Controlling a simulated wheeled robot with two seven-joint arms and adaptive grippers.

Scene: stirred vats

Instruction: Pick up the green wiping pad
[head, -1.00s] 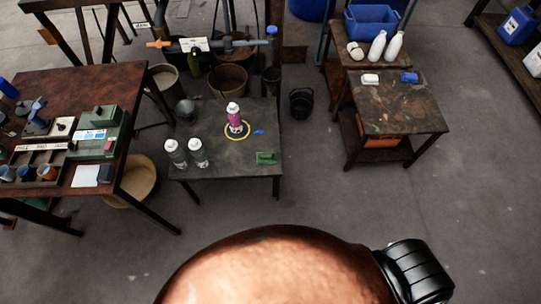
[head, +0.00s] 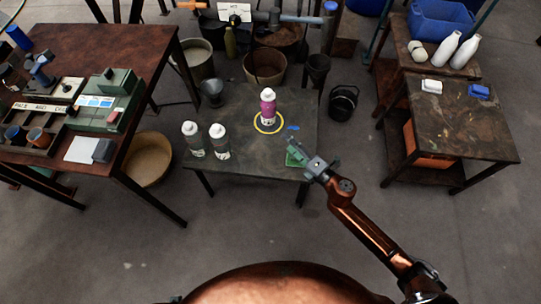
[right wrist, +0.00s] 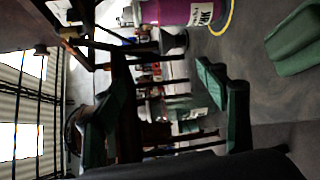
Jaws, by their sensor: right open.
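The green wiping pad (head: 293,160) lies near the front right corner of the middle table, partly hidden by my right gripper (head: 299,151). In the right wrist view the pad (right wrist: 297,40) shows at the upper right, beyond and to the side of the fingers. My right gripper is open, with its two fingers spread wide and nothing between them. It is at the pad in the head view, but I cannot tell whether it touches it. My left gripper is not in view.
On the middle table (head: 245,105) a pink bottle (head: 267,106) stands in a yellow ring. A blue scrap (head: 293,127) lies behind the pad. A side table (head: 465,125) stands right; a cluttered brown table (head: 120,45) stands left.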

